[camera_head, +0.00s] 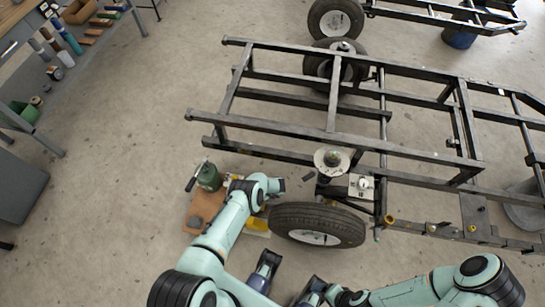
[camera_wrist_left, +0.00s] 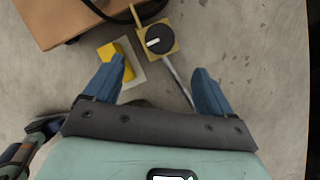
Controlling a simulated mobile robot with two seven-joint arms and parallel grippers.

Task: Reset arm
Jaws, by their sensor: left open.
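My left arm reaches in from the left in the head view, over the floor beside the wheel; its wrist end (camera_head: 265,187) is above the floor items, and its fingertips are hidden there. In the left wrist view my left gripper (camera_wrist_left: 160,85) is open and empty, its two blue fingers wide apart. My right arm comes in at the lower right. The two blue fingers at the bottom edge appear to be my right gripper (camera_head: 291,265), which is spread open with nothing seen between the fingers.
A black steel frame (camera_head: 300,132) with a tyre (camera_head: 345,226) stands ahead. The left wrist view shows a yellow block (camera_wrist_left: 117,60) and a dial-topped device (camera_wrist_left: 160,38). A bench is far left.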

